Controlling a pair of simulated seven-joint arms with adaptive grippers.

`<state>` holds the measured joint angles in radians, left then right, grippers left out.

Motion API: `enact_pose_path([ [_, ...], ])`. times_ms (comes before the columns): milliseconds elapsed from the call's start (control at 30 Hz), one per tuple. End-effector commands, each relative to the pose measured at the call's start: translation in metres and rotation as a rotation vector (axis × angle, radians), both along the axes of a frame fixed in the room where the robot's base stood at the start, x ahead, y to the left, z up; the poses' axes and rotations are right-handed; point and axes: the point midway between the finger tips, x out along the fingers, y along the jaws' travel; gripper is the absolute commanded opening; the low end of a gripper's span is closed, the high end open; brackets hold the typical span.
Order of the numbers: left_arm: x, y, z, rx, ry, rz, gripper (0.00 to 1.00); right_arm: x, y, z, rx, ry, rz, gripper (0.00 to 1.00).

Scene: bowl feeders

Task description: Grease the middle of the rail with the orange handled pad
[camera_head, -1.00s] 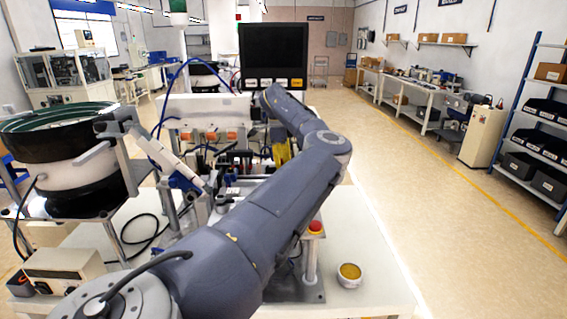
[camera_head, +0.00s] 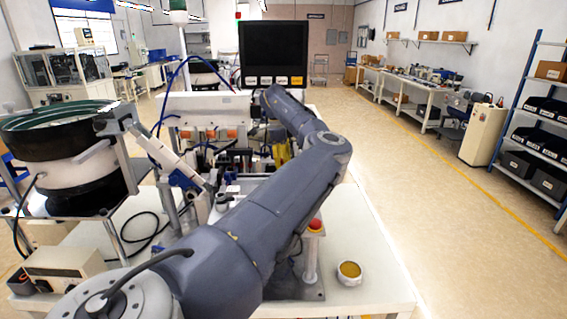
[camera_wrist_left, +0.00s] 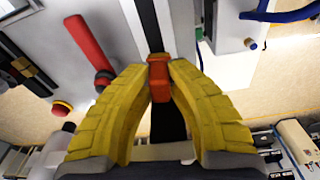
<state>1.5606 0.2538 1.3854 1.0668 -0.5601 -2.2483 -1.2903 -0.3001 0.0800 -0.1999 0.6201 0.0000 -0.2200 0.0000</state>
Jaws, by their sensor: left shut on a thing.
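My left gripper (camera_wrist_left: 159,75) has yellow fingers and is shut on an orange handle (camera_wrist_left: 159,84) in the left wrist view. The pad under the handle cannot be made out. A dark strip between pale edges, which looks like the rail (camera_wrist_left: 149,24), runs up from behind the handle. Whether the pad touches it cannot be told. In the head view the yellow fingers (camera_head: 282,153) show only partly behind my arm, over the machine. My right gripper is not in view.
A small pot of yellow-brown paste (camera_head: 349,271) stands on the white table near a red button (camera_head: 315,225). A bowl feeder (camera_head: 58,145) stands at the left, a black screen (camera_head: 273,48) behind.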

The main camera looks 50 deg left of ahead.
Motion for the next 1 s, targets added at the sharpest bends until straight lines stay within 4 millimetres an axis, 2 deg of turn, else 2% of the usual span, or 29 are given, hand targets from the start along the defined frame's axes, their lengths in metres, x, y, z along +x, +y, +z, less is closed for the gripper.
enact_pose_path([
  [1000,-0.002,0.002,-0.013,0.000,0.000,0.001,0.00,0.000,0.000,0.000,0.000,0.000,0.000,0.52],
])
